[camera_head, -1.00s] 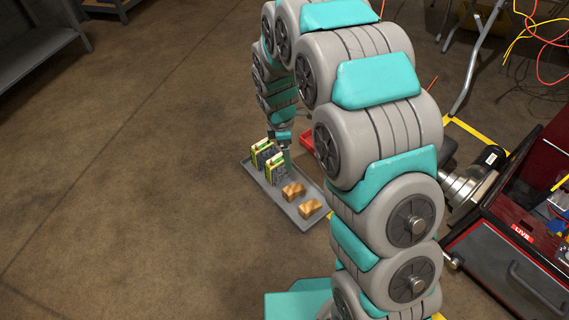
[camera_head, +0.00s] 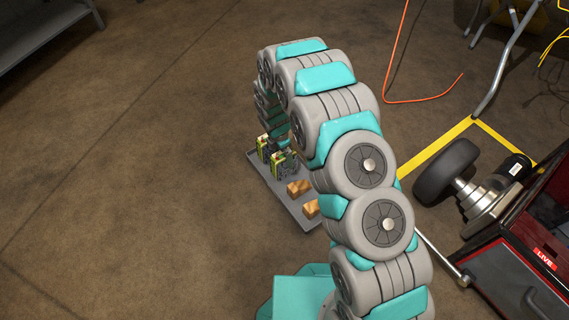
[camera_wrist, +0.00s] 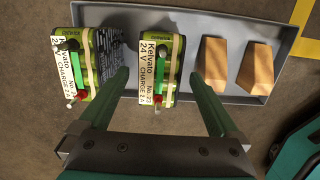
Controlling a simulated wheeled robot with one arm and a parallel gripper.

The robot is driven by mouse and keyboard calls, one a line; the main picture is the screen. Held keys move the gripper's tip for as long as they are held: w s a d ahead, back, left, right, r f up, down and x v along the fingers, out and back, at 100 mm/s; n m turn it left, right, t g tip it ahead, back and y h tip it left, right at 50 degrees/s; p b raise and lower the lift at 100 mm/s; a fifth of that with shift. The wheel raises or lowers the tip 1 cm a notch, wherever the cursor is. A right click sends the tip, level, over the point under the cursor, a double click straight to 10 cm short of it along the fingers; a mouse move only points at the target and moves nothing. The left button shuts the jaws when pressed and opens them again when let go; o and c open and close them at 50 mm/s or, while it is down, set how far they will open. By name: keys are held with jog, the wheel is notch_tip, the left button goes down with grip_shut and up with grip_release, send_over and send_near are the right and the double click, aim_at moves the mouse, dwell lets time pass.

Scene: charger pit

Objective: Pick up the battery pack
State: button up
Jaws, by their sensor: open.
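Two green-and-white battery packs with labels stand side by side in a grey tray (camera_wrist: 285,33). The right pack (camera_wrist: 160,62) reads "Kelvato 24 V". The left pack (camera_wrist: 82,60) looks alike. My gripper (camera_wrist: 158,76) is open in the wrist view, its left finger in the gap between the packs and its right finger right of the right pack. No grip on either pack shows. In the head view the packs (camera_head: 264,147) stand at the tray's far end, and my arm hides the gripper.
Two orange-brown blocks (camera_wrist: 213,62) (camera_wrist: 256,68) lie in the tray to the right. In the head view a dark wheel (camera_head: 446,170) and a red cabinet (camera_head: 515,250) stand at the right. An orange cable (camera_head: 392,70) lies on the floor. The floor left of the tray is clear.

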jog(key=f, duration=0.3)
jog(key=d+f, duration=0.1)
jog(key=shift+w+f+b, duration=0.25)
jog(key=shift+f+b, duration=0.15)
grip_shut()
dwell(0.5)
